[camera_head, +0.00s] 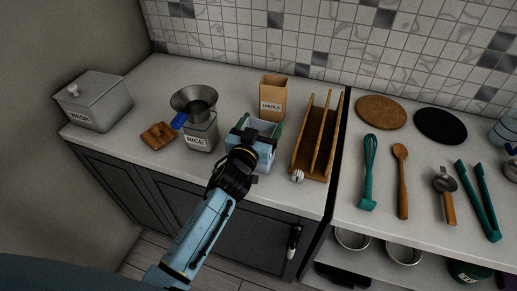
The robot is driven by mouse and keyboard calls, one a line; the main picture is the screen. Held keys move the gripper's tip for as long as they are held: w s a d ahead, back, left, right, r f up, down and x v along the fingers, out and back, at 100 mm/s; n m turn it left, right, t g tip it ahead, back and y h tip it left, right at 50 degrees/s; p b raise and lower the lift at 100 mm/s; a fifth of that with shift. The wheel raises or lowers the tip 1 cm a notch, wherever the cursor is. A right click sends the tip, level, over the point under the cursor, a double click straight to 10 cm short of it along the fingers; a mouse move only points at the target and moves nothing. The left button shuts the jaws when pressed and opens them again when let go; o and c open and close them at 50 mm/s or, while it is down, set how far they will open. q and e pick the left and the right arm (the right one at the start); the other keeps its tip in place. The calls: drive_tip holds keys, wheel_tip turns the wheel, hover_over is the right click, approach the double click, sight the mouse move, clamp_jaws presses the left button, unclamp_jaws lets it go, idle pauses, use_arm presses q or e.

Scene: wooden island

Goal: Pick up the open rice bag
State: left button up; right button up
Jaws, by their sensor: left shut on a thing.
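My left gripper (260,126) reaches over the counter between the rice jar and the wooden rack. It is shut on a pale, bag-like thing, mostly hidden by the gripper; I cannot read a label on it. A glass jar labelled RICE (199,139) stands upright to the left of the gripper, with a dark metal funnel (194,101) on top. A brown box-like bag (272,94), with a label that seems to read LENTILS, stands upright just behind the gripper. My right gripper is not in view.
A grey lidded box (99,104) stands at far left. A wooden piece (157,136) lies beside the jar. A wooden rack (320,138) stands close right of the gripper. Beyond a gap lie a whisk (368,172), wooden spoon (402,182), tongs (480,200) and round mats.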

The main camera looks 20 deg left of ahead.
use_arm(q)
drive_tip(key=c, duration=0.5)
drive_tip(key=shift+o, duration=0.2)
drive_tip(key=shift+r, duration=0.15)
wheel_tip(320, 180, up, 10)
drive_tip(key=p, duration=0.2)
idle(0.4)
idle(0.4)
